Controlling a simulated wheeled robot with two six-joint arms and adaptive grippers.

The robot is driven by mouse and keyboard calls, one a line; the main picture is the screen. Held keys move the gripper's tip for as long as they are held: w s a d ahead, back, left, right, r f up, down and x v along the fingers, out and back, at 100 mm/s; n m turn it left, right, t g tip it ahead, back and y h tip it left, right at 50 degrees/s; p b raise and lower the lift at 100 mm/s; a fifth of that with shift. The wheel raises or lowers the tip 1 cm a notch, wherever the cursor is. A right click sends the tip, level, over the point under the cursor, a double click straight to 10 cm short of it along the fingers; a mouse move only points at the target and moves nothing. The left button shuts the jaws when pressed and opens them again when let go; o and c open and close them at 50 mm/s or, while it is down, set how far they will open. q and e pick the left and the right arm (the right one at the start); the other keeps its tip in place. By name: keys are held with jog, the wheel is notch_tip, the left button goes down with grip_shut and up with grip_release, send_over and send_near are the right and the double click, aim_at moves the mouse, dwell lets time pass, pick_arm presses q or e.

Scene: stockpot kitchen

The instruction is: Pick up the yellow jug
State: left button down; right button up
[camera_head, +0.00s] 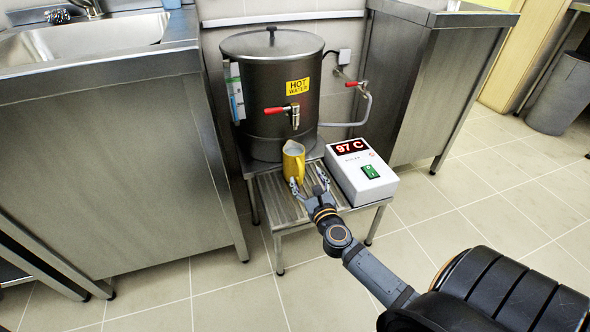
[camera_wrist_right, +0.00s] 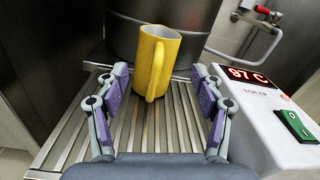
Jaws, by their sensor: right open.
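The yellow jug (camera_head: 293,162) stands upright on the slatted metal stand, in front of the hot water boiler. In the right wrist view the jug (camera_wrist_right: 160,60) is ahead of the fingers, with its handle facing my gripper. My right gripper (camera_head: 308,184) is open and empty, just in front of the jug and low over the slats. In the wrist view, its two fingers (camera_wrist_right: 158,94) are spread wide, with the jug beyond and roughly between them. My left gripper is not in view.
The boiler (camera_head: 268,90) with its red-handled tap rises behind the jug. A white control box (camera_head: 361,172) reading 97 C stands close on the right of my right gripper. A steel sink counter (camera_head: 110,150) is at left; another steel cabinet (camera_head: 430,90) is at right.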

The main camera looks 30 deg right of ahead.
aim_at(301, 166)
jog(key=b+x, duration=0.1)
jog(key=x, duration=0.7)
jog(key=shift+w, duration=0.1)
jog(key=shift+r, duration=0.1)
grip_shut()
jog(key=shift+a+r, duration=0.1)
